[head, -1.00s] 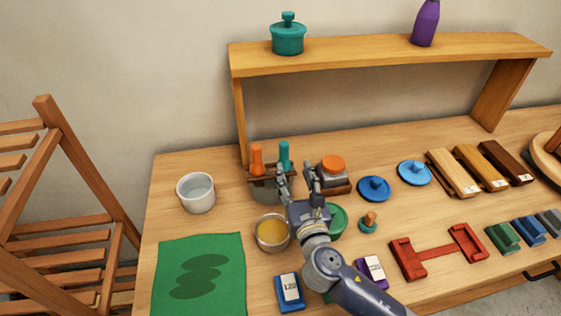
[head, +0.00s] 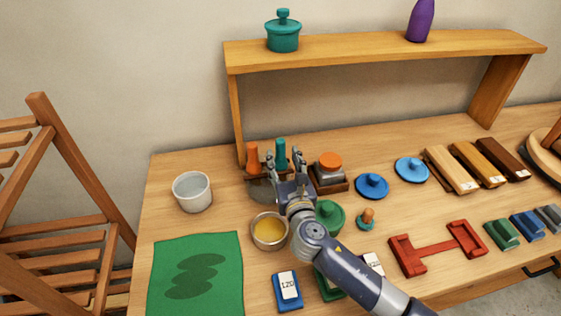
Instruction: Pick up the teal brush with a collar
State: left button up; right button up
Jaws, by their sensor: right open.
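The teal brush (head: 281,151) stands upright in a dark brown holder (head: 253,176) at the back of the bench, beside an orange-handled brush (head: 253,158). Only its upper handle shows; its collar and lower part are hidden behind my gripper and the holder. My right gripper (head: 285,158) is open, with its fingers pointing to the back of the bench, one on each side of the teal handle in the picture. I cannot tell whether they touch it. My left gripper is not in view.
A metal bowl of yellow liquid (head: 269,232) and a green lidded piece (head: 329,216) stand near my right wrist. An orange-topped block (head: 330,168) is just right of the gripper. A white cup (head: 192,191) stands left. A shelf (head: 380,52) spans the back.

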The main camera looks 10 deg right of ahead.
aim_at(281, 154)
jog(key=shift+w, duration=1.95)
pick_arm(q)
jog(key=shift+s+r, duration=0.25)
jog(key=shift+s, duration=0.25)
pick_arm(e)
grip_shut()
